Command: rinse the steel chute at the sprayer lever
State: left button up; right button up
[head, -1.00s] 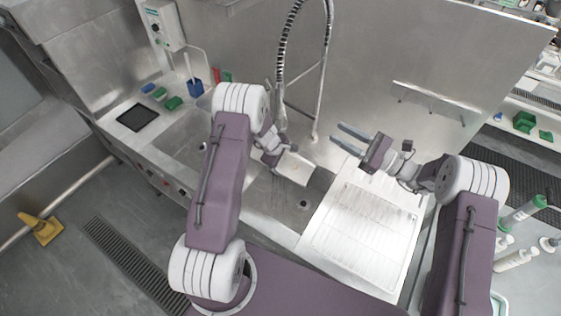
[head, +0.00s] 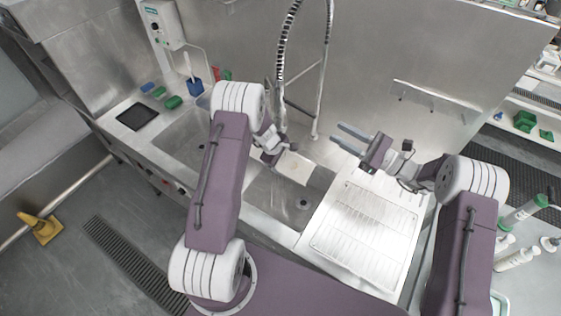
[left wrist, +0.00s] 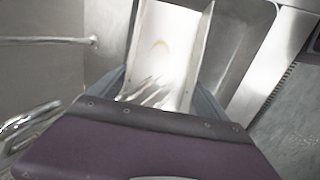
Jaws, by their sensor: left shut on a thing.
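The steel chute (head: 295,168) is a pale open trough held over the right sink basin (head: 303,204). My left gripper (head: 277,154) is shut on its near end, just below the hanging sprayer (head: 281,118). The sprayer lever is too small to make out. In the left wrist view the chute (left wrist: 172,30) lies between my left fingers (left wrist: 158,92), with a brownish curved mark on its floor and pale streaks near the fingers. My right gripper (head: 340,138) is open and empty above the back of the ribbed drainboard (head: 365,225).
A coiled spray hose (head: 287,45) and its upright pipe (head: 322,75) stand behind the sink. A black tray (head: 137,117), green and blue blocks (head: 173,102) and a blue cup (head: 195,88) sit on the left counter. The drainboard is clear.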

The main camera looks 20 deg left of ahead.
jog(key=shift+r, duration=0.1)
jog(key=shift+r+p, duration=0.35)
jog(key=shift+p, duration=0.1)
jog(key=shift+f, duration=0.15)
jog(key=shift+f+b, duration=0.45)
jog(key=shift+b, duration=0.2)
jog(key=shift+r, duration=0.1)
jog(key=shift+r+p, duration=0.3)
jog(key=shift+p, duration=0.15)
jog(key=shift+f, duration=0.1)
jog(key=shift+f+b, duration=0.5)
jog(key=shift+b, duration=0.15)
